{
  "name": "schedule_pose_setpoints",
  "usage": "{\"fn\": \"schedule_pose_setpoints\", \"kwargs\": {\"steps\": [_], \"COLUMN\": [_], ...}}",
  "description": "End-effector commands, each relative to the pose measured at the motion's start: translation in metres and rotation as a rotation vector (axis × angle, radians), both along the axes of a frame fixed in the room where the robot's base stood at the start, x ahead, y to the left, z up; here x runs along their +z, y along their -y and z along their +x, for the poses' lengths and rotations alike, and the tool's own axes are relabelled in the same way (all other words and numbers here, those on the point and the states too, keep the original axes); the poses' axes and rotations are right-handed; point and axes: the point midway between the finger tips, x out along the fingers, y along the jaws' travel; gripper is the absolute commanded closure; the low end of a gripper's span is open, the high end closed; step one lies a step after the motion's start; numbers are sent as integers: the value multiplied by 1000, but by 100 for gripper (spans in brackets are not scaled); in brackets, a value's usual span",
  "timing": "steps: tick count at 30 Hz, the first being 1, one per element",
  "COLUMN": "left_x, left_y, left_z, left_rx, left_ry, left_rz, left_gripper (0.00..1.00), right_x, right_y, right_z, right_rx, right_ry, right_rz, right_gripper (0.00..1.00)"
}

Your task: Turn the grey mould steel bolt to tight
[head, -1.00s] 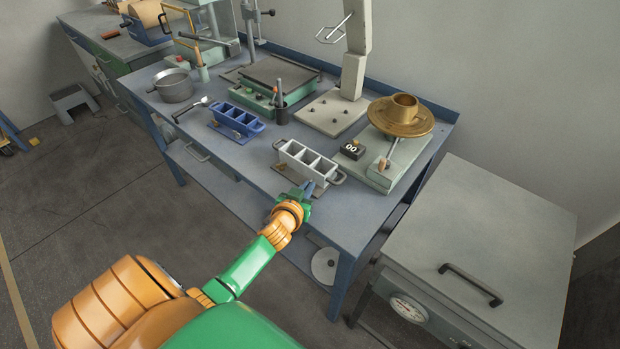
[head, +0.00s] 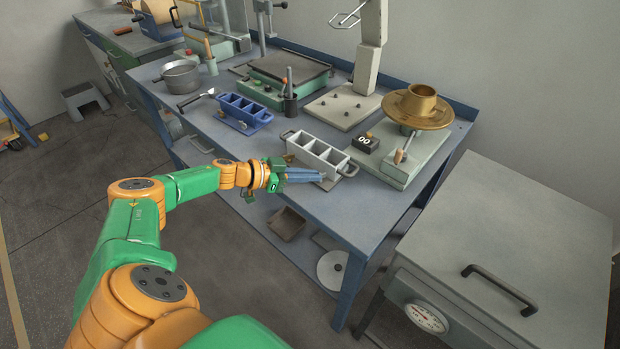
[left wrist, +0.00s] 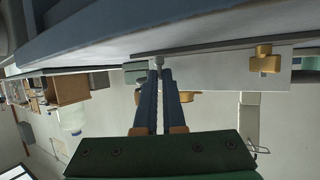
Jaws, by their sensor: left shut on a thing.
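The grey mould (head: 313,158), a row of open compartments with a looped handle at each end, sits near the bench's front edge in the head view. My left gripper (head: 320,175) reaches in from the left, its fingers lying low along the mould's front side. In the left wrist view its two long dark fingers (left wrist: 159,74) are close together, with the small grey head of the steel bolt (left wrist: 157,62) between their tips. The gripper is shut on the bolt. In the head view the bolt is hidden behind the fingers. My right gripper is not in view.
A blue mould (head: 243,112) stands left of the grey one. A black counter box (head: 365,143) and a brass flanged piece (head: 417,105) on a pale base are to the right. A grey cabinet (head: 520,215) stands beside the bench. The bench's front edge lies under my arm.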

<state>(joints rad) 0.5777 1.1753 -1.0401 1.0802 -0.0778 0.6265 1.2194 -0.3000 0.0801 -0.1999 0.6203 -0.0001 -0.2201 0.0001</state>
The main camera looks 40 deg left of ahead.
Motion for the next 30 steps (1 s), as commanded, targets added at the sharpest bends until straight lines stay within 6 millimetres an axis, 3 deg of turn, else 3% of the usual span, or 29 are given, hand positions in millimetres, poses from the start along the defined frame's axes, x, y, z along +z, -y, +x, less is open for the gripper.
{"fn": "schedule_pose_setpoints", "kwargs": {"steps": [1,6,23,24,30], "left_x": [-5,-3,-2,-2,-1], "left_y": [0,-1,0,0,0], "left_z": [1,1,0,0,1], "left_rx": [-19,-67,-96,-96,-94], "left_ry": [1,0,-3,-3,-1], "left_rz": [2,0,0,0,0], "left_gripper": [100,100,100,83,80], "right_x": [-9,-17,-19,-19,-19], "right_y": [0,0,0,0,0], "right_z": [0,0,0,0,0], "right_rx": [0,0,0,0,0], "right_ry": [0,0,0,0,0], "right_rz": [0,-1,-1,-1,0], "right_gripper": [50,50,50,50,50]}}
